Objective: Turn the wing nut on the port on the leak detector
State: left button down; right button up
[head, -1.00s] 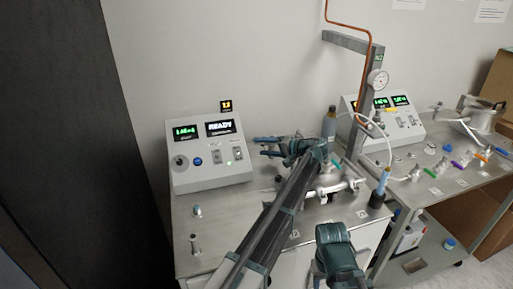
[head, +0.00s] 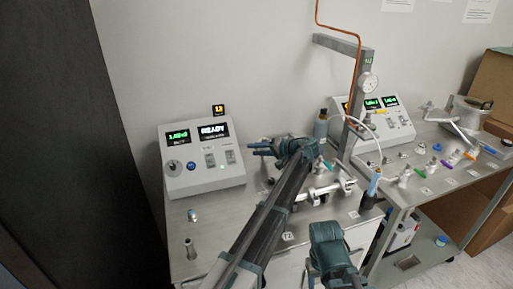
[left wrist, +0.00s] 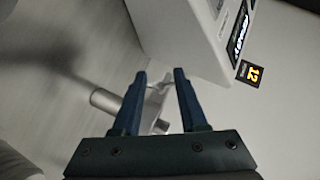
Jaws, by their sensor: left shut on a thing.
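My left gripper (head: 258,149) reaches over the near bench, just right of the grey console. In the left wrist view its two dark blue fingers (left wrist: 160,92) stand on either side of a small metal piece (left wrist: 158,92), which looks like the wing nut. The gripper is shut on it. A metal tube end (left wrist: 105,101) sticks out to the left of the fingers. In the head view the nut and port are hidden by my gripper and arm. The console (head: 202,160), apparently the leak detector, reads READY. My right arm shows at lower centre, but its fingertips cannot be seen.
Metal pipework (head: 325,192) and a grey post (head: 357,105) with a gauge (head: 369,82) stand right of my left arm. Small metal fittings (head: 190,248) stand on the bench front left. A second console (head: 385,125) stands on the right bench. The bench before the first console is mostly clear.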

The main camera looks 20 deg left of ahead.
pick_arm(q)
jog(key=shift+c, duration=2.2)
grip_release()
pick_arm(e)
jog(key=shift+r, duration=0.1)
